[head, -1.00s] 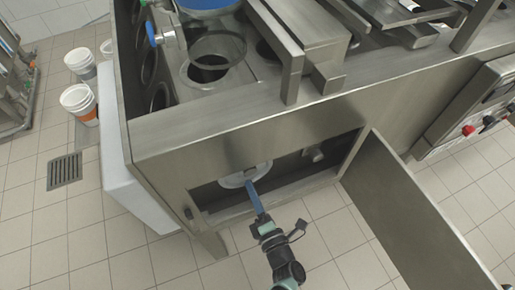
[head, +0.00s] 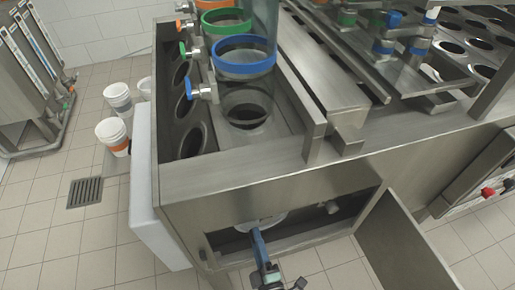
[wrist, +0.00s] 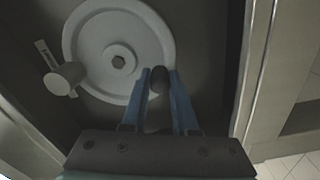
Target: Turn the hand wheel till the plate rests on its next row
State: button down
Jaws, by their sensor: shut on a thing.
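The hand wheel is a pale round disc inside the open low cabinet, partly hidden in the head view (head: 272,219) by the cabinet's top edge and my gripper. In the wrist view the wheel (wrist: 88,38) shows its raised hub and a dark knob (wrist: 159,80) near its right rim. My gripper (wrist: 160,74) has its two blue fingers on either side of that knob, shut on it. It also reaches into the cabinet in the head view (head: 255,233). A metal plate with rows of round holes (head: 478,52) is at the upper right; its row alignment cannot be told.
The cabinet door (head: 400,245) stands open to the right of my gripper. A pale knob on a short stem (wrist: 66,78) sits left of the wheel in the wrist view. White buckets (head: 113,135) and a floor drain (head: 85,192) lie clear at the left.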

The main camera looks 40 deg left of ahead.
jog(key=shift+s, duration=0.1)
jog(key=c, duration=0.7)
grip_release()
jog(key=shift+d, duration=0.1)
jog(key=p+v, duration=0.1)
jog(key=v, duration=1.1)
jog(key=shift+s+d+p, duration=0.25)
jog(key=shift+s+p, duration=0.05)
jog(key=shift+p, duration=0.1)
dwell(0.4)
